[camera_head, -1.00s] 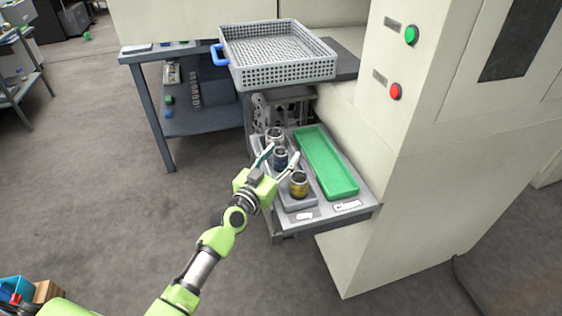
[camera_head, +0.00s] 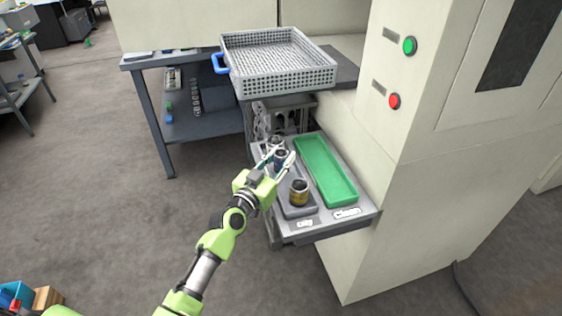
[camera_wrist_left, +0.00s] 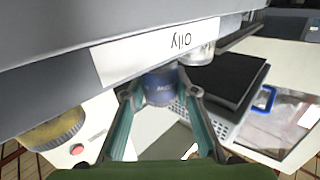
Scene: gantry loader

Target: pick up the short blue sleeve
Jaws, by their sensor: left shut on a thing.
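The short blue sleeve (camera_head: 281,158) stands in the grey tray (camera_head: 299,211), between a silver sleeve (camera_head: 275,143) behind it and a yellow-banded sleeve (camera_head: 299,193) in front. My left gripper (camera_head: 279,160) reaches in from the left and is shut on the blue sleeve, one finger on each side. In the left wrist view the blue sleeve (camera_wrist_left: 160,86) shows between the two fingertips (camera_wrist_left: 160,95). Its lower part is hidden in the head view. My right gripper is not in view.
An empty green tray (camera_head: 326,170) lies to the right on the same shelf. A grey mesh basket (camera_head: 284,80) with a blue handle stands above and behind. The machine cabinet (camera_head: 420,190) with green and red buttons closes off the right side.

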